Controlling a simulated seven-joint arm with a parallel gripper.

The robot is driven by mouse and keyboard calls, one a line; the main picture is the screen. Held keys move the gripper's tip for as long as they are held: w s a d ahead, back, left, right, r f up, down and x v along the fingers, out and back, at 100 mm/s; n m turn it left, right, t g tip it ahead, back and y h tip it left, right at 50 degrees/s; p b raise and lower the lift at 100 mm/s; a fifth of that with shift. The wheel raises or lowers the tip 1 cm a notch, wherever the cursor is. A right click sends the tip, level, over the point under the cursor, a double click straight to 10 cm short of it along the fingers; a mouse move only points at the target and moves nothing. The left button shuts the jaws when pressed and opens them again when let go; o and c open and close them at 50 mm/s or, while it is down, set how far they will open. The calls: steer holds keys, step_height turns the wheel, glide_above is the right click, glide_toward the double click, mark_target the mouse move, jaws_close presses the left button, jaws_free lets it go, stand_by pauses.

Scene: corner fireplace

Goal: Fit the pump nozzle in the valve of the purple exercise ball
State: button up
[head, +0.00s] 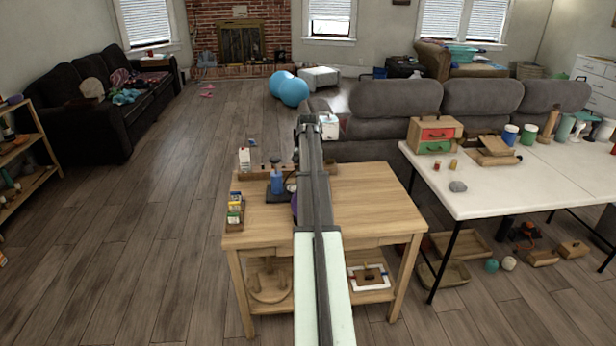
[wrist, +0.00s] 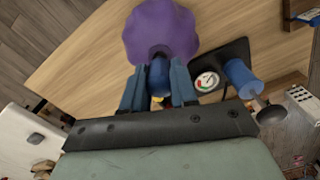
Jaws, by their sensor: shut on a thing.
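The purple exercise ball (wrist: 160,25) is at the top centre of the wrist view, on the wooden table. In the head view only a sliver of the purple ball (head: 294,205) shows beside my arm. My gripper (wrist: 159,70) is shut on a dark blue piece, the pump nozzle (wrist: 158,78), held close against the ball's near side. The nozzle's tip and the valve are hidden, so I cannot tell whether it is in. The blue pump (wrist: 240,76) with its round gauge (wrist: 207,82) stands to the right; in the head view the pump (head: 277,183) is left of my arm.
The wooden table (head: 375,205) has bare room on its right. A small box of bottles (head: 235,212) stands at its left edge and a white carton (head: 245,160) at the back left. A white folding table (head: 470,205) with many items is to the right.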

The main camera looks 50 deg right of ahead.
steer(key=shift+f, duration=1.4)
stand_by(1.2)
steer(key=o, duration=1)
step_height(320, 180, up, 14)
steer(key=shift+f, duration=0.1)
